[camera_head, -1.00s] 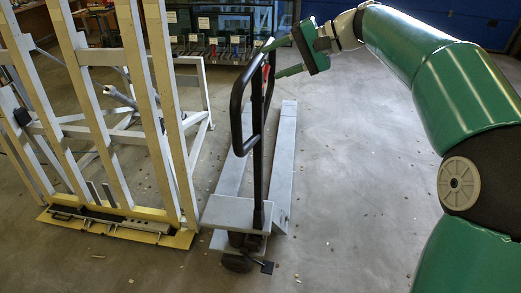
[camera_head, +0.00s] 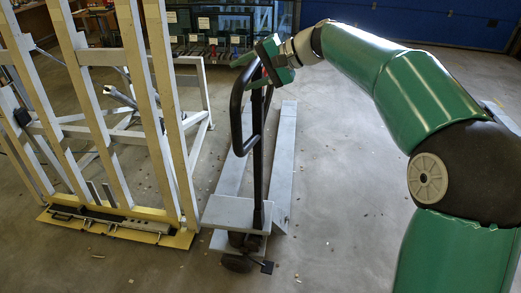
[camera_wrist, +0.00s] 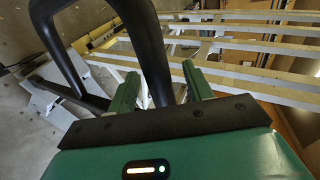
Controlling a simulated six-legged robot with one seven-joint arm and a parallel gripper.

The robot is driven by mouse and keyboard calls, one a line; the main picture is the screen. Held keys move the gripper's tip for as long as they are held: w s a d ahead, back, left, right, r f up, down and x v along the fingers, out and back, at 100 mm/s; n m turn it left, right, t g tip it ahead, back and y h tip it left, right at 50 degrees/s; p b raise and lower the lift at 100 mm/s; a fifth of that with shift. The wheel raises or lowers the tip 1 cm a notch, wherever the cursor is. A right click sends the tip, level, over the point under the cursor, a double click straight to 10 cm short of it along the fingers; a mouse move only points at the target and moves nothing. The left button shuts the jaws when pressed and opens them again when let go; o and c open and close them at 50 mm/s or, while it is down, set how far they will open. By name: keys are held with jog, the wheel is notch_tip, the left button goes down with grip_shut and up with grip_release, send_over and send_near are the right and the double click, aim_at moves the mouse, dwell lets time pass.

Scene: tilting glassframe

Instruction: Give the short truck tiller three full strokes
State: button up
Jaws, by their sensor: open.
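The pallet truck (camera_head: 229,212) stands on the floor, with its grey forks reaching away from me. Its black tiller (camera_head: 258,170) stands upright with a loop handle (camera_head: 236,118) at the top. My gripper (camera_head: 247,71) is at the top of the handle, its green fingers pointing left. In the wrist view the jaws of my gripper (camera_wrist: 160,76) are open, and a black tiller bar (camera_wrist: 150,45) passes between the fingers in the picture. I cannot tell whether they touch it. The palm hides part of the handle top.
A pale tilting frame (camera_head: 165,110) with a yellow base edge (camera_head: 120,232) stands close left of the truck. A glass rack (camera_head: 215,48) with labelled slots is behind. The floor (camera_head: 345,190) right of the truck is clear apart from small debris.

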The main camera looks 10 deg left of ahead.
grip_shut()
jog(key=d, duration=1.1)
jog(key=shift+d+f, duration=0.15)
jog(key=shift+f, duration=0.3)
jog(key=shift+d, duration=0.1)
jog(key=d+f, duration=0.2)
jog(key=d, duration=0.9)
jog(key=shift+f, duration=0.15)
jog(key=d+f, duration=0.3)
jog(key=d, duration=0.7)
jog(key=shift+d+f, duration=0.3)
jog(key=shift+d, duration=0.1)
